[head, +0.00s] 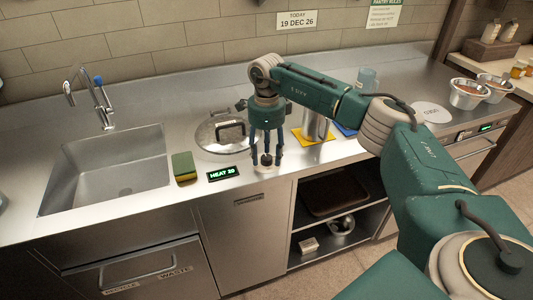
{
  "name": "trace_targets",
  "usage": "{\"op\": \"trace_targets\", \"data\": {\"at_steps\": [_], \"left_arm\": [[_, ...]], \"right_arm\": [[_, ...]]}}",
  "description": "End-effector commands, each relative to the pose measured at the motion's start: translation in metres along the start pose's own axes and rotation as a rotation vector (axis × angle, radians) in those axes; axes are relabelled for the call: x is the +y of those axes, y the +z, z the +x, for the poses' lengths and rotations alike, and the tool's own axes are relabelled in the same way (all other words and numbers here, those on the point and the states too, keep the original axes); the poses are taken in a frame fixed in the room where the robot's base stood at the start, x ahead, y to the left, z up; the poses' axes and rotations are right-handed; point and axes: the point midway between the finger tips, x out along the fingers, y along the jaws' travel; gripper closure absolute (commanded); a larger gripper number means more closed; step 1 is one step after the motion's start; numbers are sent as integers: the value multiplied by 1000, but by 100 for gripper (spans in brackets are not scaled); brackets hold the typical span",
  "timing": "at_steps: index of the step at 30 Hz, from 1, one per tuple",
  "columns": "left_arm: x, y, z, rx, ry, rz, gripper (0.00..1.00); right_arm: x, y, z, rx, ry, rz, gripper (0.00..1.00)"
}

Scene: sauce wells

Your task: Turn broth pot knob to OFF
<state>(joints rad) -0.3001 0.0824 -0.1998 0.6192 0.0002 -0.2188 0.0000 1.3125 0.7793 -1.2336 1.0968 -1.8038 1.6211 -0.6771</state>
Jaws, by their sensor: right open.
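The broth pot (202,139), with a metal lid and a dark handle, is set into the steel counter. A dark knob (266,160) sits on a pale round base near the counter's front edge, right of a small display (221,174) with green text that seems to read "HEAT 20". My right gripper (267,163) points down over the knob. Its fingers are open, apart on either side of the knob; whether they touch it I cannot tell. The knob's pointer and markings are too small to read. My left gripper is not in view.
A green and yellow sponge (184,168) lies left of the display, beside the sink (110,170). A metal container (316,126) stands on a yellow mat (325,138) just right of my gripper. Metal bowls (468,94) stand at the far right.

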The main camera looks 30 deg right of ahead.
Motion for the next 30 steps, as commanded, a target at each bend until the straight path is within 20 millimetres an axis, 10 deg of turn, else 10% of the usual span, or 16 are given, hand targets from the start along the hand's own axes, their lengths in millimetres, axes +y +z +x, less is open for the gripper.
{"op": "trace_targets", "data": {"at_steps": [18,30], "left_arm": [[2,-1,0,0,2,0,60],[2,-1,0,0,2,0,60]], "right_arm": [[0,1,-104,-3,-3,-1,52],[0,0,-120,-1,-1,0,52]]}}
